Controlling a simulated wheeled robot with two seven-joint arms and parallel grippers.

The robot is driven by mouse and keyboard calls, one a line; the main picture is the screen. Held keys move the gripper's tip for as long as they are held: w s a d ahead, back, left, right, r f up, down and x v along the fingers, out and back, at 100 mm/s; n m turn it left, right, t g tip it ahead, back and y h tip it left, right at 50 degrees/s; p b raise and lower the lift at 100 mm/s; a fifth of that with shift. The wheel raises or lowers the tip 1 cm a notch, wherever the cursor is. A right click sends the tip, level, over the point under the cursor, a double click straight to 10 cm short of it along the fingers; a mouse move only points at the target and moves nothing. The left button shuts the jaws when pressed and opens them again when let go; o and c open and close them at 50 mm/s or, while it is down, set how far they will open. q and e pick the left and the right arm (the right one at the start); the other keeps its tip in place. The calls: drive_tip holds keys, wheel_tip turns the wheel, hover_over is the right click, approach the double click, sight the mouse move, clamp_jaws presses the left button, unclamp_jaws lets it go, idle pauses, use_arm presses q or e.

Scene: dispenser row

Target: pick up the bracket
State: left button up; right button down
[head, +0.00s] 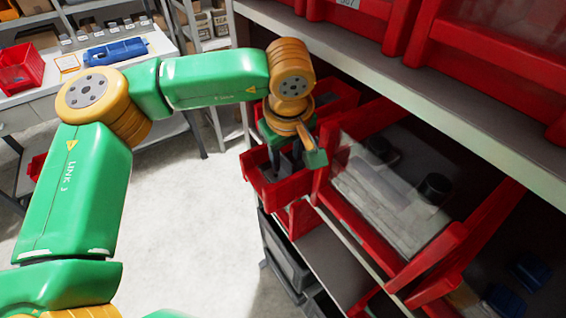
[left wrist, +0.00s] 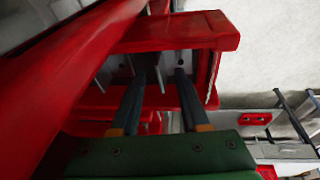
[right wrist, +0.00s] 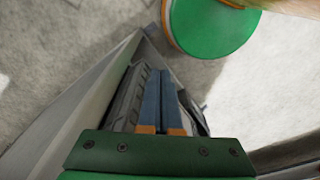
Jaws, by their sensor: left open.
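My left gripper (head: 284,168) reaches down into a small red bin (head: 262,192) at the left end of the shelf. In the left wrist view the two fingers of this gripper (left wrist: 160,76) are apart, inside the same bin (left wrist: 185,32). Grey metal pieces (left wrist: 184,58), one with a dark hole, show in the bin around the fingertips. They look like the bracket, but the fingers and bin walls hide much of them, and I cannot tell if the fingers touch them. My right gripper (right wrist: 161,78) has its fingers together, with nothing seen between them.
A larger red bin (head: 320,190) with a clear front stands just right of the small bin. A grey shelf edge (head: 400,95) with red bins runs above. Dark grey bins (head: 285,255) sit below. A white table (head: 150,45) stands at the back left. The floor between is clear.

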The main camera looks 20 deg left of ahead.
use_arm(q)
drive_tip(key=shift+w+f, duration=0.1)
drive_tip(key=shift+s, duration=0.3)
clamp_jaws()
idle(0.9)
